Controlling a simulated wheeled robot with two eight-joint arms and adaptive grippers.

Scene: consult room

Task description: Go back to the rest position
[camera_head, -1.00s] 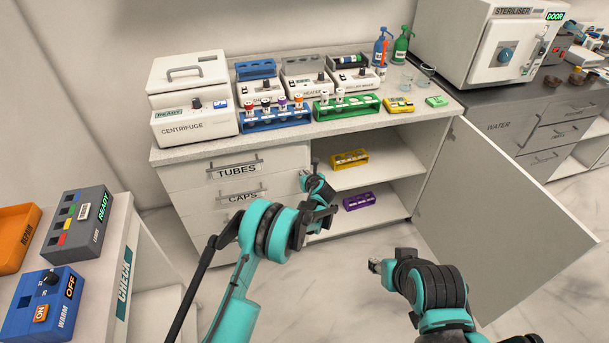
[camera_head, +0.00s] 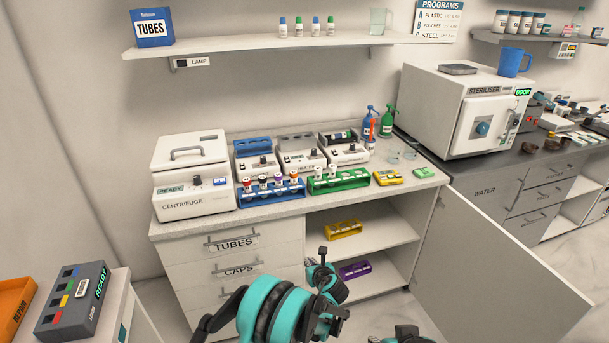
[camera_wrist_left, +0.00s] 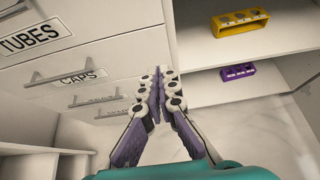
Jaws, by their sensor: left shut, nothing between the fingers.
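My left gripper (camera_head: 322,258) is in front of the open cupboard of the white cabinet (camera_head: 290,225), near the edge between the drawers and the shelves. In the left wrist view its fingers (camera_wrist_left: 160,80) are together and empty, with bare floor and the cabinet front beyond them. My right arm (camera_head: 405,335) shows only as a small part at the bottom edge in the head view. The state of its gripper cannot be made out.
The cupboard door (camera_head: 500,270) stands open to the right. A yellow rack (camera_head: 344,230) and a purple rack (camera_head: 355,270) sit on the shelves. A centrifuge (camera_head: 192,178) and tube racks stand on the counter. A side table with a grey label device (camera_head: 75,300) is at the left.

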